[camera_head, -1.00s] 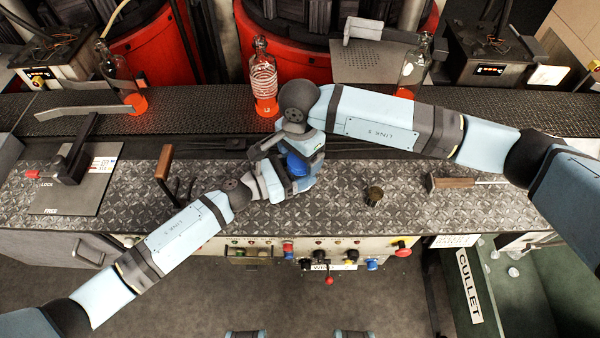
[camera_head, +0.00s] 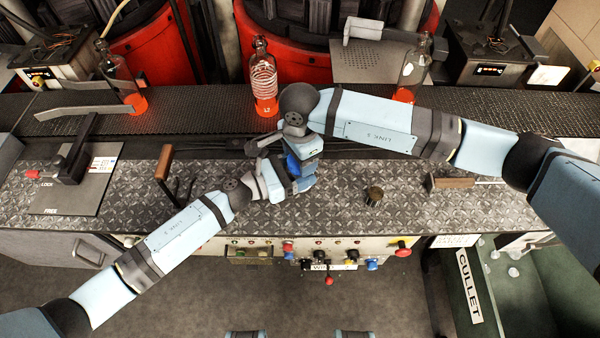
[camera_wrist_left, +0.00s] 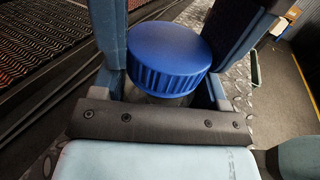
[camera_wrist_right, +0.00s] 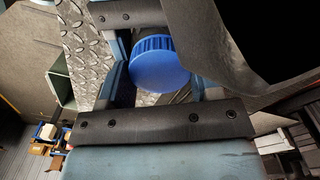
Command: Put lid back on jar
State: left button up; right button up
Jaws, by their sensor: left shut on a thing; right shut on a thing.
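The blue ribbed lid (camera_head: 291,166) is between my two grippers, above the middle of the diamond-plate bench. My left gripper (camera_head: 301,181) comes from the lower left. In the left wrist view the lid (camera_wrist_left: 168,55) shows its smooth top, and the jar's greyish side (camera_wrist_left: 160,98) shows just below it between the fingers; the left gripper is shut on the jar. My right gripper (camera_head: 303,150) comes from the upper right. In the right wrist view the lid (camera_wrist_right: 160,70) lies between its fingers, which are shut on it. Whether the lid is seated is hidden.
Bottles with orange-red lower parts, one (camera_head: 264,85) behind my grippers, stand along the dark conveyor (camera_head: 200,103). A wooden lever (camera_head: 163,170) rises at left.

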jog(key=m, duration=0.2)
jog(key=shift+m, duration=0.3)
jog(key=o, duration=1.1)
notch_tip(320, 180, up, 12)
pick_arm(q)
jog(key=o, duration=1.8)
jog(key=shift+a, duration=0.1)
